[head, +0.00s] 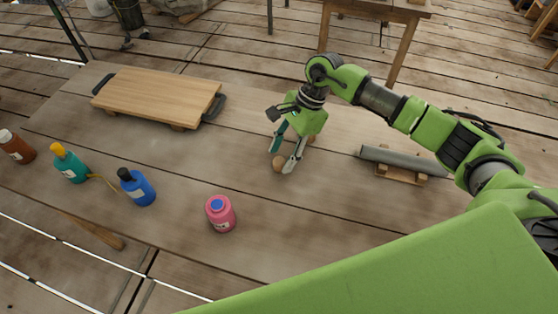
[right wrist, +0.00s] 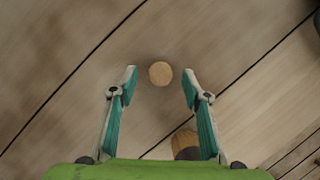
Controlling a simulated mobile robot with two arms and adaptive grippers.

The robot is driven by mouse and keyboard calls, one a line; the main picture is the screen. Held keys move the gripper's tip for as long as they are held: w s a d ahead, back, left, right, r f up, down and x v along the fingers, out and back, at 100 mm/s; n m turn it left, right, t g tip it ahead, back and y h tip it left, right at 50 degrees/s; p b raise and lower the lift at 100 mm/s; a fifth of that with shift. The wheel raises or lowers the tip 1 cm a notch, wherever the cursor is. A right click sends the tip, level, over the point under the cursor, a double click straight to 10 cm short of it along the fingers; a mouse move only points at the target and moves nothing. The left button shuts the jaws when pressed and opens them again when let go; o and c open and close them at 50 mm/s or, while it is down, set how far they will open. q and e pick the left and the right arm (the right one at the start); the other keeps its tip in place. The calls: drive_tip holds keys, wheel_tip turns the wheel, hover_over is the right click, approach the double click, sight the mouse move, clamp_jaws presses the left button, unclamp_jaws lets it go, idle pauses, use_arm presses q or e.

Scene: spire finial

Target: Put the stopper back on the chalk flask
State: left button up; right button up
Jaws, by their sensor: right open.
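A round, light-wood stopper (head: 279,163) lies on the wooden table. My right gripper (head: 283,161) is open above it, pointing down. In the right wrist view the stopper (right wrist: 160,73) shows as a pale disc between the two open fingertips (right wrist: 160,78), with gaps on both sides. A pink bottle (head: 220,214) with a flat blue top and no raised cap stands upright at the front; it looks like the chalk flask, but its label is unreadable. My left gripper is not in view.
Blue (head: 137,187), teal (head: 69,163) and brown (head: 16,147) capped bottles stand at left. A wooden board (head: 159,96) with dark handles lies behind. A grey tube (head: 402,160) rests on a cradle at right. Another wooden piece (right wrist: 184,142) lies near the gripper. Table around the pink bottle is clear.

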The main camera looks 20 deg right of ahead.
drive_tip(key=shift+x, duration=1.45)
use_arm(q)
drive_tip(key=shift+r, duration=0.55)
use_arm(e)
drive_tip(key=shift+r, duration=0.1)
drive_tip(key=c, duration=0.9)
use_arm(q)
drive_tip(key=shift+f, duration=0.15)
use_arm(e)
drive_tip(key=shift+w+r, duration=0.1)
drive_tip(key=shift+r, duration=0.3)
drive_tip(key=shift+r+b, duration=0.85)
drive_tip(key=shift+r, duration=0.15)
use_arm(q)
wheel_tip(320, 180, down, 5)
drive_tip(key=b, duration=0.3)
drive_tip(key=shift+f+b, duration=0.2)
drive_tip(key=shift+b, duration=0.1)
use_arm(e)
drive_tip(key=s+d+r, duration=0.1)
drive_tip(key=s+r, duration=0.2)
drive_tip(key=s, duration=0.1)
drive_tip(key=s+d+r, duration=0.1)
drive_tip(key=s+r, duration=0.2)
drive_tip(key=s, duration=0.2)
drive_tip(key=s+r, duration=0.4)
drive_tip(key=s, duration=0.1)
drive_tip(key=shift+d+r, duration=0.1)
drive_tip(key=shift+d, duration=0.3)
